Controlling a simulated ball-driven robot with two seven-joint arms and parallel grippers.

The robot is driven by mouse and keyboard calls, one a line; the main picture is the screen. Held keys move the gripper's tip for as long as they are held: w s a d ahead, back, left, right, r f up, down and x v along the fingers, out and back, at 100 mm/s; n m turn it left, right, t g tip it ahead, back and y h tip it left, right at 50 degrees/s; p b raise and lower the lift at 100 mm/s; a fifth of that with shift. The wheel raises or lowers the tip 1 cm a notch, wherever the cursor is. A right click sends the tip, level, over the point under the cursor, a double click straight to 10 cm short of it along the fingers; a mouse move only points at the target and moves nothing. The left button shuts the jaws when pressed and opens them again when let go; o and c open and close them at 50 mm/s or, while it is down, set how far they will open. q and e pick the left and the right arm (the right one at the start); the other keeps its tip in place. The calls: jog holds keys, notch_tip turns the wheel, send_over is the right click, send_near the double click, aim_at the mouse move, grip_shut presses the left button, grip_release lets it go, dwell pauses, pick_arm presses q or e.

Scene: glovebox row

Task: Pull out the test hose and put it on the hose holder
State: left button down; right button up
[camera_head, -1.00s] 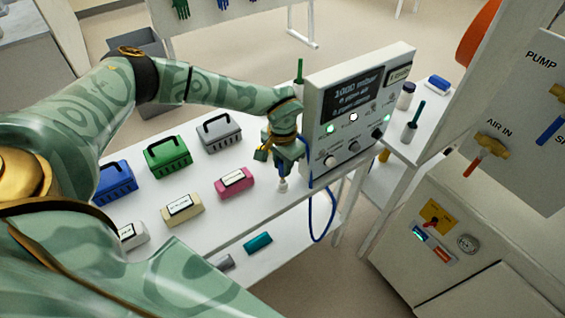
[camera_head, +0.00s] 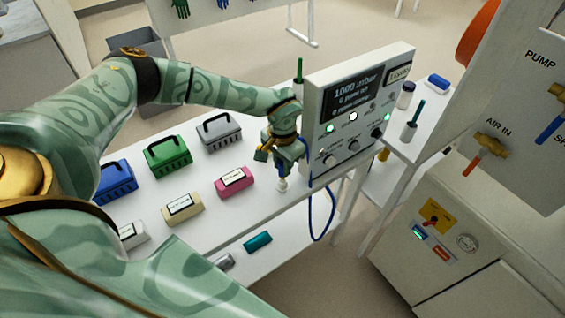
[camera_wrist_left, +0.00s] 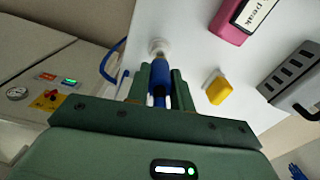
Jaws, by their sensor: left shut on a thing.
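My left gripper (camera_head: 283,166) is beside the front of the white control box (camera_head: 318,110), fingers pointing down toward the table. In the left wrist view the left gripper (camera_wrist_left: 160,88) is shut on the blue end of the test hose (camera_wrist_left: 159,72). A white round fitting (camera_wrist_left: 158,46) is just beyond the blue end; it also shows under the fingers in the head view (camera_head: 282,185). I cannot tell whether it is the hose holder, or whether the hose end is seated in it. The blue hose (camera_head: 322,226) hangs in a loop over the table's front edge. My right gripper is out of view.
A yellow block (camera_wrist_left: 219,90) is near the fingers. A cabinet (camera_head: 470,260) with valves stands at right.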

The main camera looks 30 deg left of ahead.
pick_arm(q)
jog(key=shift+f+b, duration=0.6)
jog(key=shift+f, duration=0.75)
jog(key=c, duration=1.1)
grip_release()
jog(key=shift+c, duration=0.2)
jog(key=shift+r, duration=0.1)
notch_tip(320, 180, up, 16)
jog(key=p, duration=0.2)
jog(key=shift+p, duration=0.4)
